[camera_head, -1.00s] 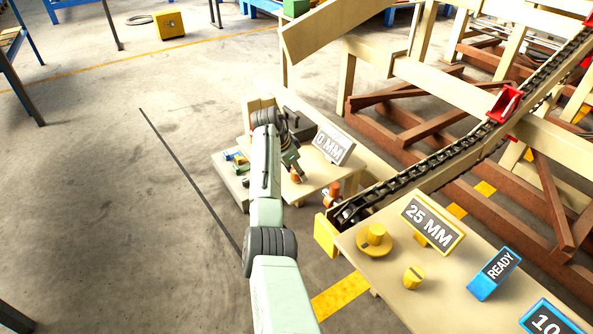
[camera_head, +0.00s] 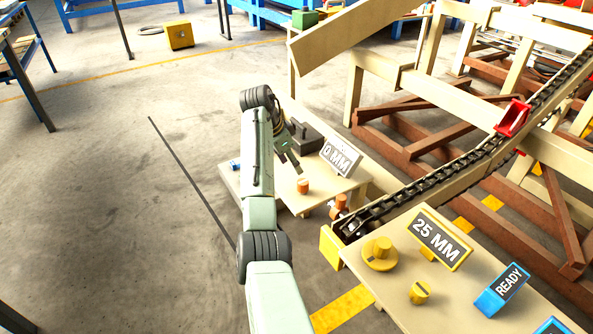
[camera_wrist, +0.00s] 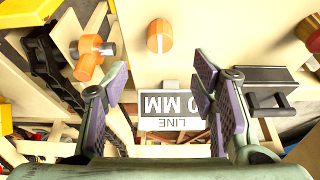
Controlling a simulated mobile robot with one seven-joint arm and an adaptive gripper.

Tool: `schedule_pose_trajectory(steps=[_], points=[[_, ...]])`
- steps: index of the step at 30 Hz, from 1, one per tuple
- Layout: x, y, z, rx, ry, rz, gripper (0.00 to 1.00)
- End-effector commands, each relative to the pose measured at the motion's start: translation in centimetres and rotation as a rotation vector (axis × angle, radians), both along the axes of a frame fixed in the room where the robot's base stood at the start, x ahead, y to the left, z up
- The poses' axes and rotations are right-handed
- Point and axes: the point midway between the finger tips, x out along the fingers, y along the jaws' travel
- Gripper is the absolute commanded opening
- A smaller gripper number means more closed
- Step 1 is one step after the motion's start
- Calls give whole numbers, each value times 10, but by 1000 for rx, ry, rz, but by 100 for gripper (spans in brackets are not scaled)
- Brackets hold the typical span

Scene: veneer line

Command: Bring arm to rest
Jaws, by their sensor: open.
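My arm reaches forward over the small table (camera_head: 325,197). My gripper (camera_head: 296,170) is open and empty above that table; its two fingers with purple pads also show in the wrist view (camera_wrist: 165,95), wide apart. An orange cylinder (camera_head: 303,186) stands on the table just below the fingertips, apart from them. It also shows in the wrist view (camera_wrist: 160,36), beyond the fingers. Behind the gripper stands the 0 MM sign (camera_head: 341,156), which appears upside down between the fingers in the wrist view (camera_wrist: 172,110).
A dark block with a handle (camera_head: 304,139) stands beside the sign. An orange fitting (camera_head: 339,207) sits by the end of the chain conveyor (camera_head: 430,168). The nearer table (camera_head: 398,287) carries yellow knobs, a 25 MM sign (camera_head: 440,238) and a READY sign (camera_head: 502,289). Floor at left is open.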

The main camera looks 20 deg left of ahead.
Motion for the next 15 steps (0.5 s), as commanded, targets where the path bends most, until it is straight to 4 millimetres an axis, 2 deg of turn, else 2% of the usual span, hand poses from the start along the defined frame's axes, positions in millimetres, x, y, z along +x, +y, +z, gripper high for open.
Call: schedule_pose_trajectory(steps=[4,15], points=[[-3,2,8,0,0,0,52],[-3,2,9,0,0,0,52]])
